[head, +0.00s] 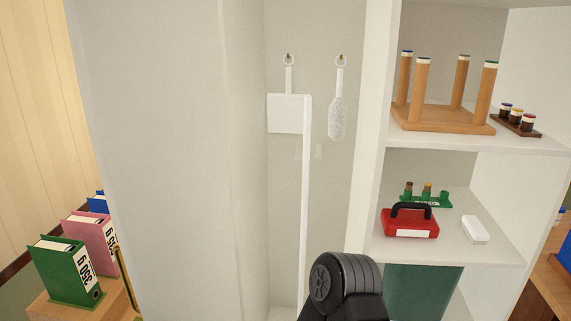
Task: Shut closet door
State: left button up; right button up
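The closet door (155,150) is a tall plain white panel on the left of the head view. It stands open, swung outward, with its inner face showing. A thin brass-coloured bar (126,283), apparently its handle, shows at the door's left edge, low down. The closet's inside (330,200) is in plain view to the right of the door. A black rounded part of my arm shows at the bottom centre, in front of the closet and apart from the door. No fingertips of either gripper can be seen.
A white dustpan (288,114) and brush (337,118) hang on hooks inside. Right shelves hold an upturned wooden stool (440,118), a red toolbox (409,222) and a white box (474,230). A green binder (64,272) and others stand left of the door.

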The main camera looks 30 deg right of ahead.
aim_at(149, 73)
jog(key=l+z, duration=0.75)
jog(key=i+l+z, duration=0.1)
jog(key=l+z, duration=0.3)
